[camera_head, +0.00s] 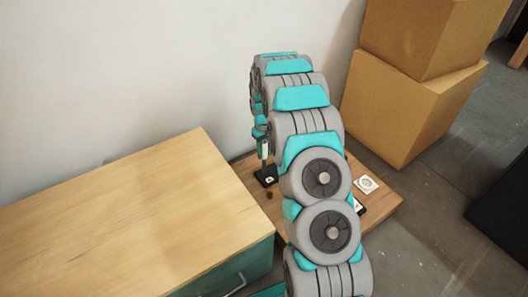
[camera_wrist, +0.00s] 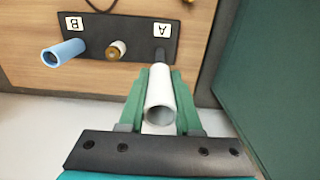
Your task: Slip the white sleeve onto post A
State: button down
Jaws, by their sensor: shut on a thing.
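My gripper (camera_wrist: 161,82), with green fingers, is shut on the white sleeve (camera_wrist: 160,103), a short open tube, in the wrist view. A dark post, post A (camera_wrist: 163,56), shows just past the sleeve's far end, beside the label A (camera_wrist: 161,30). The sleeve appears lined up with it; I cannot tell whether its far end is around the post or short of it. A blue sleeve (camera_wrist: 64,52) stands by the label B (camera_wrist: 74,24) on the same black base (camera_wrist: 100,40). In the head view my arm hides most of this area.
A green cabinet (camera_wrist: 270,80) rises close on the right in the wrist view. In the head view, a wooden-topped cabinet (camera_head: 120,215) is at left and cardboard boxes (camera_head: 405,105) stand behind.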

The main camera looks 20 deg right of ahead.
aim_at(264, 173)
jog(key=shift+f+b, duration=1)
jog(key=shift+f, duration=3.75)
jog(key=shift+s+f, duration=0.1)
jog(key=shift+f, duration=0.05)
jog(key=c, duration=0.5)
grip_release()
jog(key=shift+r+p, duration=0.75)
jog(key=shift+r, duration=3.25)
